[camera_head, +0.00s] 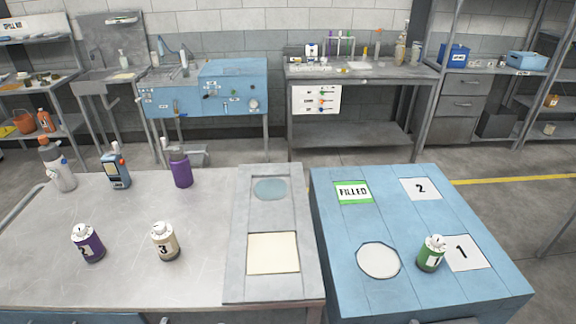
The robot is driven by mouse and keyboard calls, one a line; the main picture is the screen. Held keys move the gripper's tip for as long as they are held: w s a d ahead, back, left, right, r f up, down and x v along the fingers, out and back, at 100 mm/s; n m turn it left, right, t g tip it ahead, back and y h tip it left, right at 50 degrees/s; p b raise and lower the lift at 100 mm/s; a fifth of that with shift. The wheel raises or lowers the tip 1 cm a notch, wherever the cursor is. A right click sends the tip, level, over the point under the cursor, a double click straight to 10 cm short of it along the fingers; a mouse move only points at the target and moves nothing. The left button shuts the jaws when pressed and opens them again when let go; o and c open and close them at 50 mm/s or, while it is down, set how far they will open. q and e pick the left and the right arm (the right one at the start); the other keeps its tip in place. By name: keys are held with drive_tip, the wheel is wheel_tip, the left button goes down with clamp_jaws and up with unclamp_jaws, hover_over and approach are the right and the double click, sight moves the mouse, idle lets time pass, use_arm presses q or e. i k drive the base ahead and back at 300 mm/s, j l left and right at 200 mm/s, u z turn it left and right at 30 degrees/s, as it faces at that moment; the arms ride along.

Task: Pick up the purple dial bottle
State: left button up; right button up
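A small purple bottle (91,245) with a white cap and a dark-marked label stands at the front left of the grey metal table (130,280). A taller purple bottle (181,172) with a spout-like top stands further back on the same table. A cream bottle (165,246) of the small kind, marked 3, stands right of the small purple one. A matching green bottle (429,257) stands on the blue table (400,300), beside the card marked 1. Neither of my grippers is in view.
A white-grey spouted bottle (58,170) and a blue can (117,171) stand at the table's back left. A grey tray-like panel (237,240) holds a cream square and a bluish disc. The grey table's middle is clear.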

sight(90, 246)
drive_tip(key=u, duration=1.4)
